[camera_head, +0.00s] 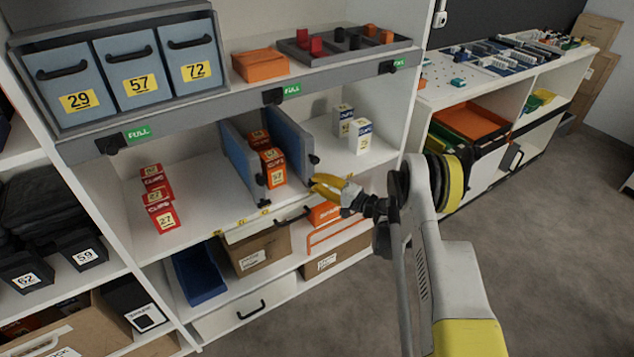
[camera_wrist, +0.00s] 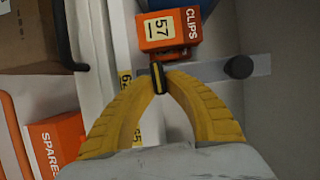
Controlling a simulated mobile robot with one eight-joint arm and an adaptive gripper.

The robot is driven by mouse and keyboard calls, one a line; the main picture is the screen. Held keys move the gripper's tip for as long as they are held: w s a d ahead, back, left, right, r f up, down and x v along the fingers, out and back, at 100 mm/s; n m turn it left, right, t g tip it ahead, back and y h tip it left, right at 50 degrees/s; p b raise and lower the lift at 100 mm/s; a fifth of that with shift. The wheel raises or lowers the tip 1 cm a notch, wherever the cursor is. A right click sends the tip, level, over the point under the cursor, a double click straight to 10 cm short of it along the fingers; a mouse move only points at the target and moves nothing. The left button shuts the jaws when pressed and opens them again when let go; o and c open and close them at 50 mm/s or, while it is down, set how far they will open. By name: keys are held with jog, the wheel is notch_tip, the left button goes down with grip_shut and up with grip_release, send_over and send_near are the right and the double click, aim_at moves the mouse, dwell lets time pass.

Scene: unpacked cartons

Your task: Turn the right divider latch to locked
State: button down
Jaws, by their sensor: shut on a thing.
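The right divider (camera_head: 290,147) is a blue-grey upright panel on the middle shelf, with orange boxes on its left. In the wrist view it is the grey strip (camera_wrist: 205,70) with a round black knob (camera_wrist: 240,66). The right divider latch (camera_wrist: 158,78) is a small black piece with a pale stripe at the divider's front end. Its long side lies across the strip, slightly tilted. My gripper (camera_head: 314,184) has yellow fingers; their tips (camera_wrist: 159,80) are closed around the latch. In the head view the fingers hide the latch. I cannot tell whether it is locked.
The left divider (camera_head: 240,160) stands parallel. An orange clips box (camera_wrist: 168,28) sits close beside the fingertips. White boxes (camera_head: 360,136) stand right of the dividers, red boxes (camera_head: 160,216) to the left. The shelf edge with yellow labels (camera_head: 240,222) runs just below the gripper.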

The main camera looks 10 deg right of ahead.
jog(key=shift+m, duration=0.4)
jog(key=c, duration=1.4)
grip_release()
